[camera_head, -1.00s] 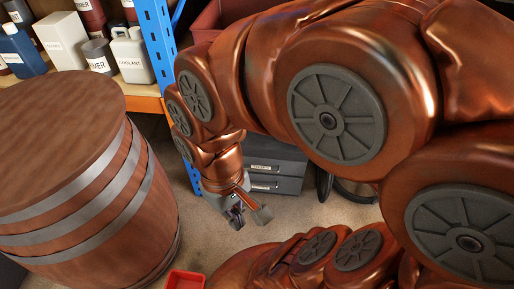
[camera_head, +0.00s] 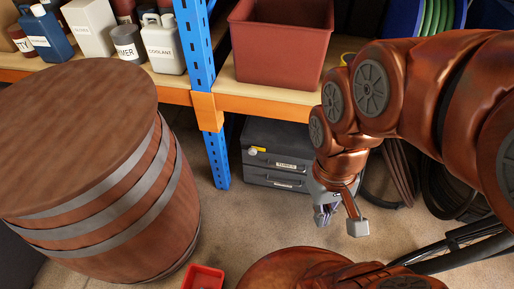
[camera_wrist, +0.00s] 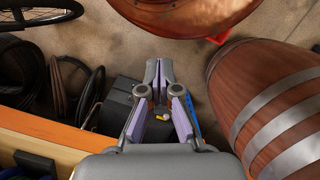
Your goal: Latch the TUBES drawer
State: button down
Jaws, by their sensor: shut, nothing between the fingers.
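A dark grey drawer unit (camera_head: 275,137) stands on the floor under the shelf. It has two stacked drawer fronts with pale labels, an upper one (camera_head: 287,165) and a lower one (camera_head: 280,184); the lettering is too small to read surely. A small yellow-and-white piece (camera_head: 257,149) shows at the upper front's left; it also shows in the wrist view (camera_wrist: 157,117), between my finger linkages. Whether a drawer stands slightly out, I cannot tell. My gripper (camera_wrist: 158,68) is shut and empty. In the head view its fingers (camera_head: 324,215) hang right of the unit's front, apart from it.
A wooden barrel (camera_head: 85,165) stands at the left. A blue shelf post (camera_head: 200,90) rises left of the unit. A red bin (camera_head: 280,50) sits on the shelf above. Black coiled hoses or tyres (camera_head: 450,185) lie at the right. A small red tray (camera_head: 203,278) is in front.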

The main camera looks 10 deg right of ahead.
aim_at(252, 151)
jog(key=u, duration=2.1)
jog(key=k, duration=1)
jog(key=z, duration=0.5)
